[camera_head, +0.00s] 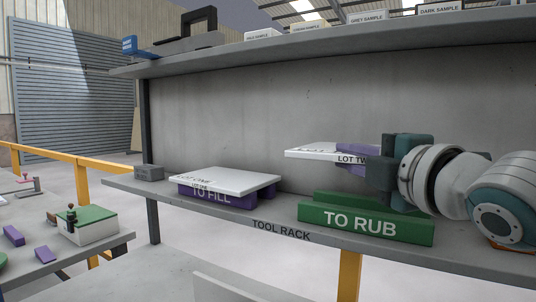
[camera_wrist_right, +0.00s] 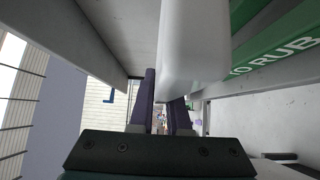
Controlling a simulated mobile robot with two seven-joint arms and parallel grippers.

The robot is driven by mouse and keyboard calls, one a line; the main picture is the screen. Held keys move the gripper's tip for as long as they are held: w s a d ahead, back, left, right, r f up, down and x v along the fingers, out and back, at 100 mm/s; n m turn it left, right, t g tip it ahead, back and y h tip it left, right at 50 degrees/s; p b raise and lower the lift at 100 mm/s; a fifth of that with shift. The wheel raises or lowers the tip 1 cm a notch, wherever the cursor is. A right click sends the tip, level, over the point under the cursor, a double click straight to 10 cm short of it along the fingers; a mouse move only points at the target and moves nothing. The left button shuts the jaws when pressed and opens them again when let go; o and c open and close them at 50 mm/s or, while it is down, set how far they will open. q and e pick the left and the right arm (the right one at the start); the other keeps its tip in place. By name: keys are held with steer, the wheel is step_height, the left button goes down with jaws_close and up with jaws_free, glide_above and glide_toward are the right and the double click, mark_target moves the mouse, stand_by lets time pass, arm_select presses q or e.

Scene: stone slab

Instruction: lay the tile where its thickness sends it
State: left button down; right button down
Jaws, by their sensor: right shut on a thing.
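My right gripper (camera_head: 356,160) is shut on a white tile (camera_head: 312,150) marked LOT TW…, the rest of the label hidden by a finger. It holds the tile roughly level above the green block (camera_head: 350,222) marked TO RUB, with a gap between them. In the right wrist view the tile (camera_wrist_right: 190,55) is at the purple fingers (camera_wrist_right: 162,105), and the green block (camera_wrist_right: 275,55) is at the right. Another white tile (camera_head: 225,178), marked LOT ONE, lies flat on the purple block (camera_head: 228,200) marked TO FILL. My left gripper is not in view.
The tool rack (camera_head: 275,236) has a small grey block (camera_head: 149,173) at its left end. An upper shelf (camera_head: 300,50) with sample blocks overhangs the tiles. A bench at the left carries a green-topped white box (camera_head: 88,227) and purple pieces (camera_head: 14,235).

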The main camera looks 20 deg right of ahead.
mark_target(347, 212)
steer(key=shift+r, duration=0.2)
steer(key=shift+f, duration=0.15)
step_height(347, 212, down, 8)
steer(key=b, duration=0.5)
steer(key=shift+f, duration=0.25)
